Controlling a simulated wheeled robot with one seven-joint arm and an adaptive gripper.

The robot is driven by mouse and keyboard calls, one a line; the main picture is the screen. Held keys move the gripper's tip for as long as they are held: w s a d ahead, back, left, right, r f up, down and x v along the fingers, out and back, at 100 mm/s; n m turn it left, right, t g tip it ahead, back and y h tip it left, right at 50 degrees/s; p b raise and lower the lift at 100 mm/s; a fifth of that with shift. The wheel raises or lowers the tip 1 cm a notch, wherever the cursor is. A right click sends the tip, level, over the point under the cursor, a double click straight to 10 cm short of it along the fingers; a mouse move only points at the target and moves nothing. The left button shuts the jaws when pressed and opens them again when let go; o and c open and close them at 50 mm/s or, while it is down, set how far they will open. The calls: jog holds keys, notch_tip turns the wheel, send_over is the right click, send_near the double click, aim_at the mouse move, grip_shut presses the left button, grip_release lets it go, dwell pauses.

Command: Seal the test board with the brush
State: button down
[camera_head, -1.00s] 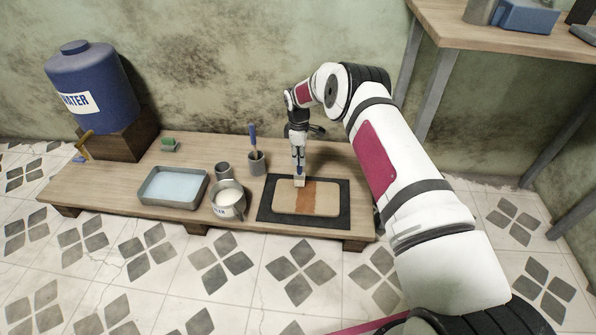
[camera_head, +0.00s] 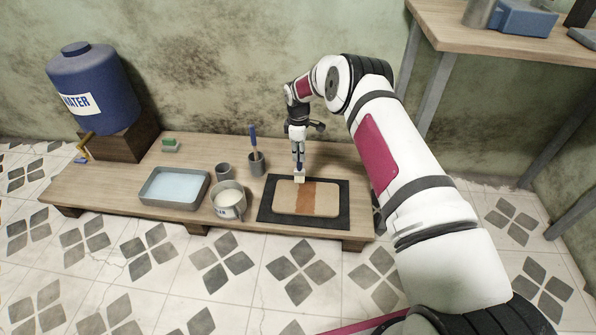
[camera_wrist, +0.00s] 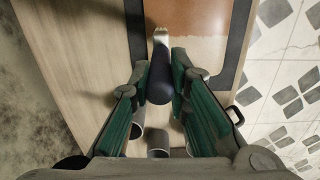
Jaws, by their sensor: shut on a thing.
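The test board (camera_head: 329,199) is a pale tan rounded panel lying on a black mat (camera_head: 343,220), with a darker orange-brown band across its left-middle part. My gripper (camera_head: 298,165) is shut on the brush (camera_wrist: 160,85), which has a dark blue handle and pale bristles. The bristle end (camera_head: 299,179) is at the board's far edge, left of the middle; I cannot tell whether it touches. In the wrist view the handle lies between my green-padded fingers and the brush head points toward the board's brown area (camera_wrist: 190,18).
A mug of white liquid (camera_head: 229,203), a small grey cup (camera_head: 224,171) and a holder with a blue-handled brush (camera_head: 256,162) stand left of the mat. Farther left are a tray of pale blue liquid (camera_head: 174,185), a green sponge (camera_head: 170,145) and a water barrel (camera_head: 92,90).

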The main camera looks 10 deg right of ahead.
jog(key=shift+r+p, duration=1.2)
jog(key=shift+r, duration=1.3)
